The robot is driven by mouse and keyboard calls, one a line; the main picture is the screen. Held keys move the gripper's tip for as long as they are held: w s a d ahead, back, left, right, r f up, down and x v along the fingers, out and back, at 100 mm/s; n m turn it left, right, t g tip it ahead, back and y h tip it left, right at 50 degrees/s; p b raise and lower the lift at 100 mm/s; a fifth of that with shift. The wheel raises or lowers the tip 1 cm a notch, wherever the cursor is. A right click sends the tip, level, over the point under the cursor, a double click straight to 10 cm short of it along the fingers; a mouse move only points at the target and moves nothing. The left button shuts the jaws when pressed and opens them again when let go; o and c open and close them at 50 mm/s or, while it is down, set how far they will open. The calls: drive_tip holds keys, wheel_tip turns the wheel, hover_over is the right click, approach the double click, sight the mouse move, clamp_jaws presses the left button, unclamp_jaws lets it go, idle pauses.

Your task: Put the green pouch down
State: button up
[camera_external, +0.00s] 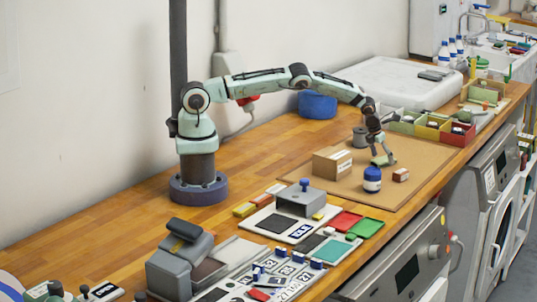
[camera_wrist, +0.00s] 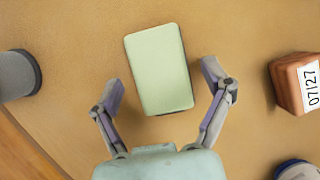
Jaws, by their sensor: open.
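The green pouch (camera_wrist: 158,68) is a pale green, flat rectangle lying on the brown mat (camera_wrist: 235,60) in the wrist view. My gripper (camera_wrist: 160,83) is open, with one finger on each side of the pouch's lower part and a visible gap to each. In the external view the pouch (camera_external: 382,161) shows as a small green patch under my gripper (camera_external: 383,150), on the mat near its far side. The fingers partly cover it there. I cannot tell the exact height of the fingertips above the mat.
A small red-brown box (camera_external: 401,175) with a label and a blue-and-white jar (camera_external: 372,179) stand close by. A cardboard box (camera_external: 332,162) stands to the left and a grey cylinder (camera_external: 360,136) behind. Coloured bins (camera_external: 458,133) line the right. The mat's front part is clear.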

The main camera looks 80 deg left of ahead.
drive_tip(key=v, duration=1.2)
drive_tip(key=s+d+r+n+g+h, duration=0.1)
drive_tip(key=s+d+r+n, duration=0.1)
drive_tip(key=s+r+n, duration=0.5)
drive_tip(key=s+d+r+n+h, duration=0.1)
drive_tip(key=s+d+r+n, duration=0.1)
drive_tip(key=s+r+n, duration=0.5)
drive_tip(key=s+d+n+g, duration=0.1)
drive_tip(key=s+d+n, duration=0.1)
drive_tip(key=s+n, duration=0.7)
drive_tip(key=s+d+f+n+g+y, duration=0.1)
drive_tip(key=s+n, duration=0.8)
drive_tip(key=s, duration=1)
drive_tip(key=shift+d+n+g, duration=0.3)
drive_tip(key=shift+d+g, duration=0.2)
drive_tip(key=shift+g, duration=0.1)
